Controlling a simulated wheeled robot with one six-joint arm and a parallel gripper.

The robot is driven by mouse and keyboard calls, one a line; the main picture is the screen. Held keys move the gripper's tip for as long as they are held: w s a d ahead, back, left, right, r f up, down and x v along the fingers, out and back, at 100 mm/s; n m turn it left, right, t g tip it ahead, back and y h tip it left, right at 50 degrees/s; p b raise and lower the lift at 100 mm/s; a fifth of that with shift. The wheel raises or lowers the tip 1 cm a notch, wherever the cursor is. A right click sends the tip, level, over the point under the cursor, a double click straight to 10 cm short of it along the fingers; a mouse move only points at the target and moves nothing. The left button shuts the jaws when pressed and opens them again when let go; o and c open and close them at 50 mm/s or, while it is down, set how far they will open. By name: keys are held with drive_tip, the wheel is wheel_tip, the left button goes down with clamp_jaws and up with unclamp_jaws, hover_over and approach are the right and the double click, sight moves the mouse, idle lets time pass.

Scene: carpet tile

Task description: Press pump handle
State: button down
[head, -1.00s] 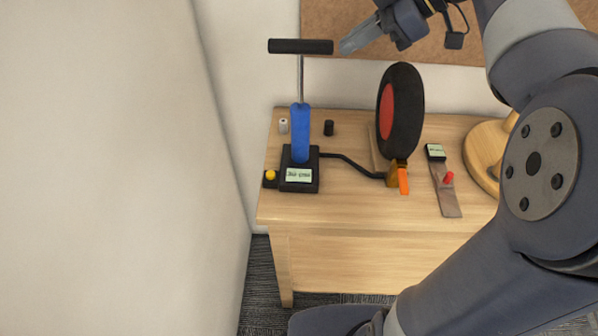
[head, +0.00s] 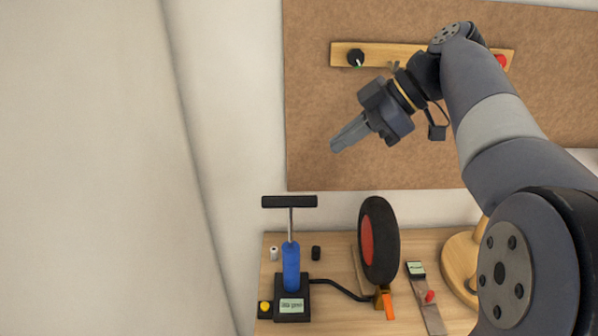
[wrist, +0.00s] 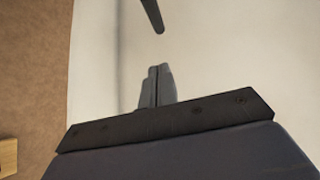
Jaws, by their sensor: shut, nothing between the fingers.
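The pump handle (head: 289,201) is a black horizontal bar on a thin metal rod, raised above the blue pump cylinder (head: 291,267). The cylinder stands upright on a black base with a small display (head: 291,305) on a wooden table. My gripper (head: 335,147) is shut and empty, above and to the right of the handle in the head view, apart from it. In the wrist view my closed fingers (wrist: 157,72) point toward a pale wall. A dark bar end (wrist: 152,14), likely the handle, shows at the top edge there.
A black wheel with a red hub (head: 379,240) stands right of the pump, joined by a black hose (head: 340,289). A wooden strip with knobs (head: 390,54) is on the brown board (head: 310,120) behind. A pale wall (head: 80,170) is at the left.

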drive_tip(key=shift+f, duration=0.15)
drive_tip(key=p, duration=0.1)
hover_over(292, 241)
drive_tip(key=d, duration=0.2)
drive_tip(key=f, duration=0.7)
drive_tip(key=shift+s+a, duration=0.2)
drive_tip(key=shift+s, duration=0.2)
drive_tip(key=shift+w+d+f+p, duration=0.1)
drive_tip(key=shift+w+f+p, duration=0.1)
drive_tip(key=shift+f, duration=0.45)
drive_tip(key=shift+w+d+f+p, duration=0.1)
drive_tip(key=shift+f+p, duration=0.1)
drive_tip(key=shift+f, duration=1.05)
wheel_tip(292, 241, down, 13)
drive_tip(key=b, duration=1.3)
drive_tip(key=shift+s, duration=0.1)
